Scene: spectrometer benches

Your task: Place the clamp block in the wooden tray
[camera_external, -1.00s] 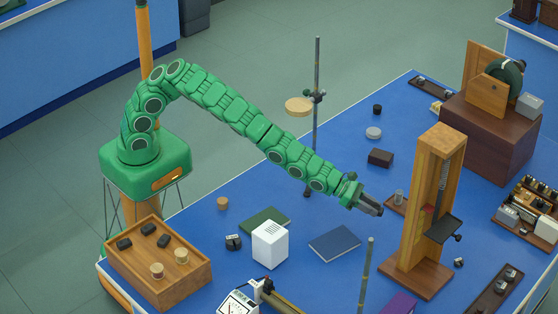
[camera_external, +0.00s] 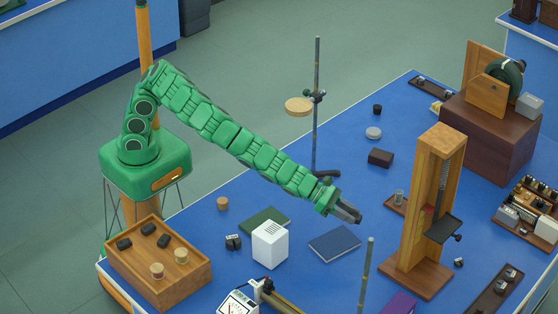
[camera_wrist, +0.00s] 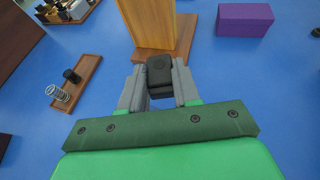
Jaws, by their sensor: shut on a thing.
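My gripper (camera_external: 347,213) is in the air over the blue bench, right of the middle, near the wooden stand. In the wrist view its grey jaws (camera_wrist: 160,88) are shut on a small black block, the clamp block (camera_wrist: 159,72). In the external view the held block is too small to make out between the jaws. The wooden tray (camera_external: 185,292) stands at the bench's near left corner, well away from my gripper. It holds several black blocks and two cork-coloured cylinders.
A white box (camera_external: 270,245), a dark blue book (camera_external: 335,243) and a green book (camera_external: 264,221) lie between my gripper and the tray. The tall wooden stand (camera_external: 427,205) is just right of my gripper. A retort stand (camera_external: 316,120) rises behind my arm.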

